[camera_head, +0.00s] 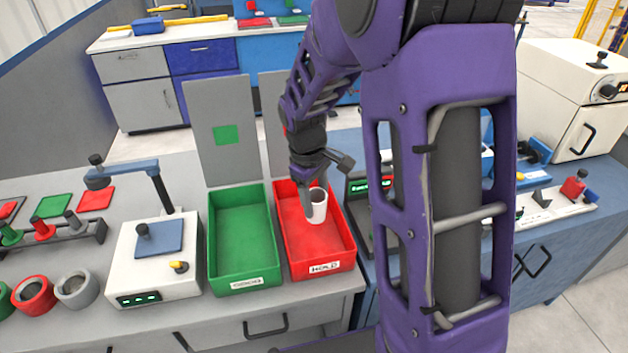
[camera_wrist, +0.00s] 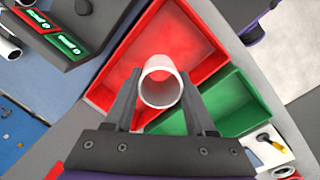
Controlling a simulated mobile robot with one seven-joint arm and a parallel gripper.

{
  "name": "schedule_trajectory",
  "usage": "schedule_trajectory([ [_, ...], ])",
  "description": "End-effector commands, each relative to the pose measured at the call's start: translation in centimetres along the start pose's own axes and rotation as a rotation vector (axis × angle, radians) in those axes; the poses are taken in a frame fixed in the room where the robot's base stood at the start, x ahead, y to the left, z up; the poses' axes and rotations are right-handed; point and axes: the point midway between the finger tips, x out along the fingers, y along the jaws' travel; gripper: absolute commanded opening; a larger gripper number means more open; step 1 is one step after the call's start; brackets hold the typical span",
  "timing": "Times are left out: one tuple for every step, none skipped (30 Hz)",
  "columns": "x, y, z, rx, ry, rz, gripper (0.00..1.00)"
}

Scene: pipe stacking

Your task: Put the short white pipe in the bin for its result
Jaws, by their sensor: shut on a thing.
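The short white pipe (camera_head: 317,206) is held by my gripper (camera_head: 310,200) over the red bin in the head view. In the wrist view the pipe (camera_wrist: 160,84) sits between the two fingers of my gripper (camera_wrist: 160,95), its open end facing the camera. The red bin (camera_head: 342,262) carries a label that seems to read HOLD. The green bin (camera_head: 262,262) stands directly to its left, with a label too small to read surely. Both bins look empty. Whether the pipe touches the red bin's floor I cannot tell.
A white device with a green display (camera_head: 160,270) stands left of the green bin. A dark device with a green display (camera_head: 372,185) stands right of the red bin. Upright grey panels (camera_head: 222,125) rise behind the bins, one with a green square. Several pipe rings (camera_head: 75,288) lie far left.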

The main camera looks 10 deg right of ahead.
Motion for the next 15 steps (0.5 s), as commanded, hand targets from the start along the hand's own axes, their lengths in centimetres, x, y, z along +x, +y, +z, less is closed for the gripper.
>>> schedule_trajectory([
  [-0.2,0.1,-0.1,-0.079,0.005,0.003,0.00],
  [-0.2,0.1,-0.2,-0.129,0.007,0.004,0.00],
  [-0.3,0.2,-0.2,-0.196,0.010,0.006,0.00],
  [-0.4,0.2,-0.3,-0.245,0.013,0.007,0.00],
  [-0.5,0.3,-0.3,-0.295,0.015,0.009,0.00],
  [-0.6,0.3,-0.4,-0.362,0.017,0.012,0.00],
  [-0.7,0.4,-0.4,-0.413,0.019,0.014,0.00],
  [-0.8,0.4,-0.5,-0.464,0.021,0.016,0.00],
  [-0.9,0.5,-0.6,-0.531,0.024,0.019,0.00],
  [-1.0,0.5,-0.6,-0.582,0.025,0.022,0.00],
  [-1.1,0.6,-0.6,-0.631,0.027,0.024,0.00],
  [-1.2,0.7,-0.7,-0.699,0.029,0.028,0.00],
  [-1.3,0.7,-0.8,-0.748,0.030,0.031,0.00],
  [-1.4,0.8,-0.8,-0.799,0.032,0.033,0.00],
  [-1.5,0.8,-0.9,-0.865,0.033,0.037,0.00],
])
